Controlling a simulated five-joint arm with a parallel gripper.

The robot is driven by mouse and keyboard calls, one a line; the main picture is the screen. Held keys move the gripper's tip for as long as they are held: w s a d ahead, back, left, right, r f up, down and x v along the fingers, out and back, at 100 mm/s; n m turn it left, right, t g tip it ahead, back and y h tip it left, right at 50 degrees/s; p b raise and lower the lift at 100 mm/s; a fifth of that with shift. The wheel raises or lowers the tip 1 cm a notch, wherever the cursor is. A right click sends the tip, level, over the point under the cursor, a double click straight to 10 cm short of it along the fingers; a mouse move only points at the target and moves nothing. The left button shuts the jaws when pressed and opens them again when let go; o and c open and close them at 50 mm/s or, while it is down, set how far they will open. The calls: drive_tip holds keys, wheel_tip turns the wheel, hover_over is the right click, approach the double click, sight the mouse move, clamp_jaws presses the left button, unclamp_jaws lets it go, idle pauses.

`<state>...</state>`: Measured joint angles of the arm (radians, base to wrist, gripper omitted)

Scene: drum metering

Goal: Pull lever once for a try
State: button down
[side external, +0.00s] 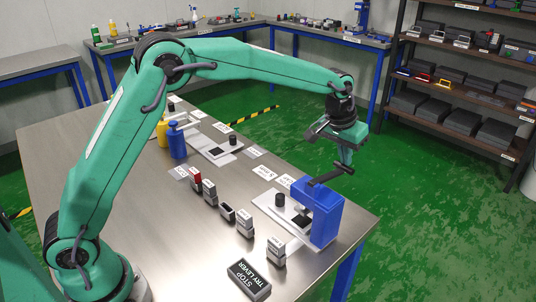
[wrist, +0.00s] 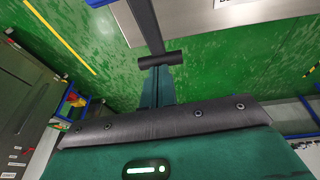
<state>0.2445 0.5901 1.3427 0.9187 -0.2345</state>
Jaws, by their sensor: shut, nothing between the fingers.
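A blue lever stand (side external: 325,212) stands near the right edge of the steel table. Its dark lever (side external: 326,178) sticks up and out to the right, ending in a short crossbar handle. In the wrist view the lever arm (wrist: 146,25) comes down from the top to the dark crossbar (wrist: 160,60). My gripper (side external: 346,160) is shut and empty, pointing down right at the handle. In the wrist view its closed fingertips (wrist: 157,72) meet the crossbar's near side; I cannot tell if they touch.
A light plate with a black cylinder (side external: 280,199) lies left of the stand. Several small labelled blocks (side external: 245,224) line the table, with a black "STOP TRY LEVER" block (side external: 249,279) in front. Green floor lies beyond the edge.

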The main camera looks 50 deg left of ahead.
drive_tip(key=shift+f, duration=0.7)
idle(0.3)
drive_tip(key=shift+r, duration=3.55)
drive_tip(key=shift+r, duration=0.1)
